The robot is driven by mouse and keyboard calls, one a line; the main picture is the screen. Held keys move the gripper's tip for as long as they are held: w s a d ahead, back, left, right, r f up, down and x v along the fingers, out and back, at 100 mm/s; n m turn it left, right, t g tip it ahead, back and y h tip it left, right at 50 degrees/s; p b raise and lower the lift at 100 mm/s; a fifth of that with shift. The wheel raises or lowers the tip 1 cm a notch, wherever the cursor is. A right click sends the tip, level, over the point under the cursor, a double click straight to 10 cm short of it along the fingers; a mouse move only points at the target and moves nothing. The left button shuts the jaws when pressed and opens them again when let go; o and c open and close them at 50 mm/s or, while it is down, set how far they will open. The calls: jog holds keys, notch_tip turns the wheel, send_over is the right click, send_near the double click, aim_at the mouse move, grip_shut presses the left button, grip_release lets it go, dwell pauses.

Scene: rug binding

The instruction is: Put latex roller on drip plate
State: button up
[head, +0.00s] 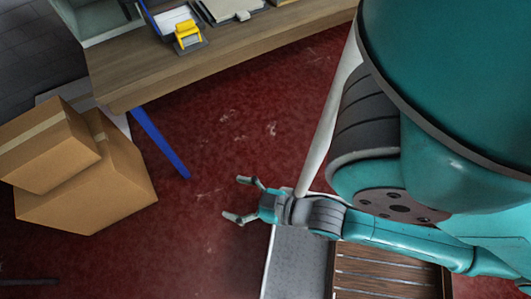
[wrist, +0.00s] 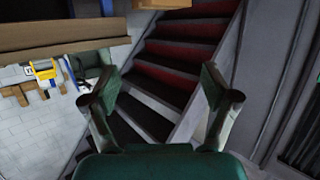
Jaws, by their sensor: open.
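My gripper (head: 238,199) is open and empty over the red floor, below and to the right of the wooden bench in the head view. Its two spread fingers also show in the wrist view (wrist: 161,92), with nothing between them. I cannot make out a latex roller or a drip plate for certain in either view. A small yellow item (head: 187,32) stands on a grey base near the bench's front edge, well apart from my gripper. A yellow item (wrist: 44,70) also shows at the left of the wrist view; I cannot tell whether it is the same one.
The wooden bench (head: 225,58) holds a blue-edged tray (head: 172,20) and flat items at its back edge. Its blue leg (head: 160,143) slants down. Stacked cardboard boxes (head: 85,180) stand at left. Red floor (head: 240,125) is clear between. Stairs (wrist: 180,70) show in the wrist view.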

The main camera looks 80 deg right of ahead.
jog(key=s+a+r+n+y, duration=0.1)
jog(key=s+a+r+y, duration=0.1)
jog(key=s, duration=0.5)
jog(key=shift+s+a+r, duration=0.35)
jog(key=shift+r, duration=0.25)
